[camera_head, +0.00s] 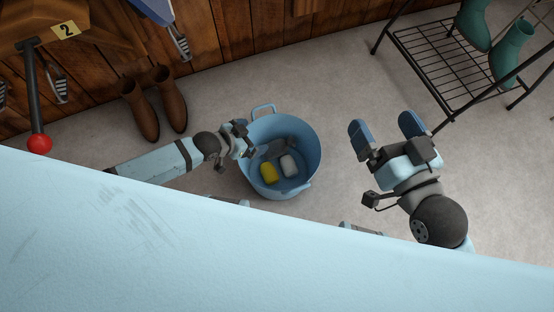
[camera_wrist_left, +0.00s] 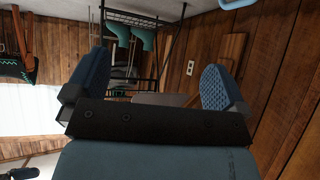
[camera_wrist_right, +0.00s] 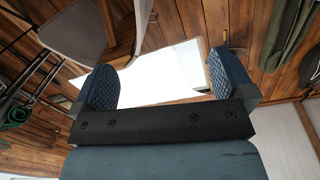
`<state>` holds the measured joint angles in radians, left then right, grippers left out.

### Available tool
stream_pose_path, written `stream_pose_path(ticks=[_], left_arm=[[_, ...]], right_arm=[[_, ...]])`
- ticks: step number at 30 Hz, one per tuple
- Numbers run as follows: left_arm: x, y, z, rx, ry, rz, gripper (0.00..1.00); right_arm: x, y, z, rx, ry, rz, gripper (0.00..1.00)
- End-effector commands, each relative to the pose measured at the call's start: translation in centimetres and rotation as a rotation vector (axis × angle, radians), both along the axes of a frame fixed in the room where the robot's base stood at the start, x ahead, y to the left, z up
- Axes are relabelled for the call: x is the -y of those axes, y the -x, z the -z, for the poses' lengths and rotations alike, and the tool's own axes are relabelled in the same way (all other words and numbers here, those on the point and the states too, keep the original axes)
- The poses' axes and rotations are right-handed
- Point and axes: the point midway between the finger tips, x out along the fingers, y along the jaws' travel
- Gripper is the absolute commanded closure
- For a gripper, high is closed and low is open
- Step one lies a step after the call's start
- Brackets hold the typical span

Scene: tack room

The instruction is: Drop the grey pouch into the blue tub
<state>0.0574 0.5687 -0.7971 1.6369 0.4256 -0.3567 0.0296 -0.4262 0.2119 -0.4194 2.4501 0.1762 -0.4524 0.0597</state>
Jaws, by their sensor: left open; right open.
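The blue tub (camera_head: 309,150) stands on the floor in the middle of the head view, upright, with a handle at its far rim. Inside it lie a light grey item (camera_head: 289,166), which looks like the grey pouch, and a yellow item (camera_head: 269,174) beside it. My left gripper (camera_head: 271,148) reaches in from the left over the tub. Its fingers are apart and nothing shows between them in the left wrist view (camera_wrist_left: 150,90). My right gripper (camera_head: 387,128) is open and empty, to the right of the tub and apart from it.
Brown boots (camera_head: 155,103) stand by the wooden wall at the left. A black wire rack (camera_head: 448,60) with green boots (camera_head: 512,45) stands at the far right. A red knob (camera_head: 39,144) shows at the left. The floor around the tub is clear.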

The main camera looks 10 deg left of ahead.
Motion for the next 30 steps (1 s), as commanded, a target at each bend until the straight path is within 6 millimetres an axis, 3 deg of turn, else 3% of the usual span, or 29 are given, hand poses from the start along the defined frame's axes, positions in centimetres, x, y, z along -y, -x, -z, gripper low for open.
stream_pose_path(ticks=[3,8,30], left_arm=[[-1.2,1.3,-1.6,-0.001,-0.002,-0.001,0.00],[-2.0,2.3,-2.4,0.000,0.000,0.000,0.00],[-2.2,2.5,-2.5,0.000,0.000,0.000,0.00]], right_arm=[[0.1,0.0,-1.8,0.040,-0.020,0.014,0.00],[0.2,0.0,-2.7,0.073,-0.035,0.024,0.00],[0.3,0.0,-2.8,0.084,-0.036,0.026,0.00]])
